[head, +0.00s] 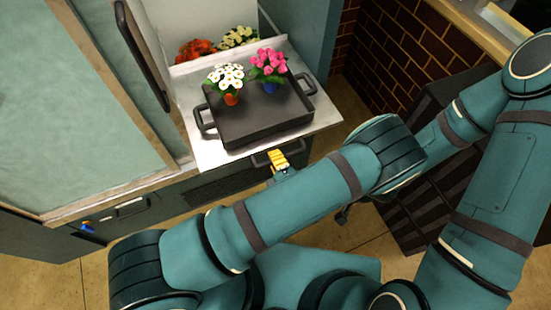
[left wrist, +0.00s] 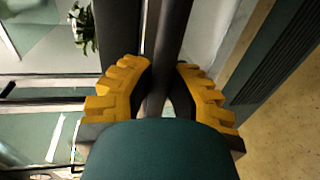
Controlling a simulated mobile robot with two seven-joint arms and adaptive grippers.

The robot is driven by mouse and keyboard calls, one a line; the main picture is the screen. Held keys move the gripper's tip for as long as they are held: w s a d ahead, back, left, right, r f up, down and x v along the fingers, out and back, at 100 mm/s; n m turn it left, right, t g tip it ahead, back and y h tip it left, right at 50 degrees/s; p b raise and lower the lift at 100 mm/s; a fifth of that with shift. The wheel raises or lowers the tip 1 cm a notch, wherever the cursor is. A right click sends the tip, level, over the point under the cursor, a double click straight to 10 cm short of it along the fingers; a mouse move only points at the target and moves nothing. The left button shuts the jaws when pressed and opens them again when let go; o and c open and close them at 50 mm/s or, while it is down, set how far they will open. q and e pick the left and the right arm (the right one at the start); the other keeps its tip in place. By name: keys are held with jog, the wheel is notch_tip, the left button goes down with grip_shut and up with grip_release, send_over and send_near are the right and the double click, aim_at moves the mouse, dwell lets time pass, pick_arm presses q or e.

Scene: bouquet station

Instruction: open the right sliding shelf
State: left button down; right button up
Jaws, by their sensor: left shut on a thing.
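The right sliding shelf (head: 208,151) is a pale metal surface in the head view, with a dark handle (head: 260,160) at its front edge. My left gripper (head: 278,159) shows its yellow fingers at this handle, and my arm hides much of the area in front. In the left wrist view the ridged yellow fingers (left wrist: 165,88) sit on both sides of a dark bar (left wrist: 168,50), shut on it. How far out the shelf stands is hard to tell. My right gripper cannot be made out.
A black tray (head: 262,128) with side handles stands on the shelf, holding white flowers (head: 227,76) and pink flowers (head: 269,63) in pots. Red flowers (head: 195,49) stand behind. A glass panel (head: 75,120) is at left. A dark slatted crate (head: 410,215) stands on the right floor.

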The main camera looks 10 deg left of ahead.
pick_arm(q)
jog(key=c, duration=0.9)
grip_release()
jog(key=shift+r, duration=0.1)
notch_tip(320, 180, up, 10)
jog(key=shift+f, duration=0.1)
